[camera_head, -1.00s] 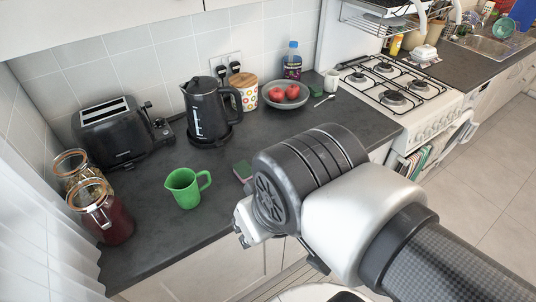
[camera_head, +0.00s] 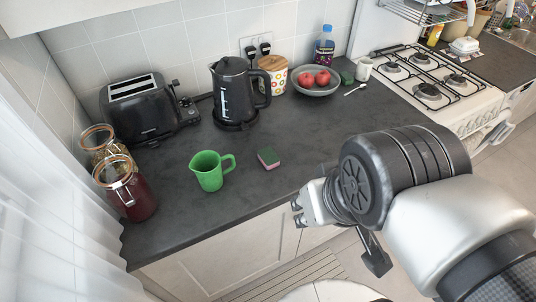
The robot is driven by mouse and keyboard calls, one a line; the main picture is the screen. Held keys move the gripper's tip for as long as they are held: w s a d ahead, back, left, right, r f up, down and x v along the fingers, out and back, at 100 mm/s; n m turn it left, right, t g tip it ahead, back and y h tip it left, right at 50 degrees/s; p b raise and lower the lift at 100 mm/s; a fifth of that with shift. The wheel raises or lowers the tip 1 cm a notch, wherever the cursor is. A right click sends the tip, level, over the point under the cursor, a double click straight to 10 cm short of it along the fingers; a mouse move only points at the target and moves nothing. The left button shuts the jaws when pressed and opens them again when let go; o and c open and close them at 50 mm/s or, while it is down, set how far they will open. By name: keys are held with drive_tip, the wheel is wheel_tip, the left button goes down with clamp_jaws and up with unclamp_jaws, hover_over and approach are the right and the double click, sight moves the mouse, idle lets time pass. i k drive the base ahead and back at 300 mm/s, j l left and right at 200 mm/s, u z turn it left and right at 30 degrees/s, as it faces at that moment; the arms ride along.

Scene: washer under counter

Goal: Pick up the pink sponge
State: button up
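The pink sponge (camera_head: 269,159) is a small block with a dark green top and a pink side. It lies flat on the dark counter, right of the green mug and near the counter's front edge. My gripper (camera_head: 298,212) is at the counter's front edge, to the right of and nearer than the sponge, and apart from it. Its fingers point left and are small in this view. I cannot tell clearly how far apart they are. Nothing shows held in it.
A green mug (camera_head: 209,171) stands just left of the sponge. Behind are a black kettle (camera_head: 233,93), a toaster (camera_head: 146,108), a patterned canister (camera_head: 272,76) and a bowl of red fruit (camera_head: 317,81). Glass jars (camera_head: 128,190) stand at left. The counter right of the sponge is clear.

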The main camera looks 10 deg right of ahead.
sight(269, 157)
drive_tip(key=u, duration=4.55)
drive_tip(key=z, duration=4.55)
drive_tip(key=i+j+z, duration=0.15)
drive_tip(key=i, duration=0.45)
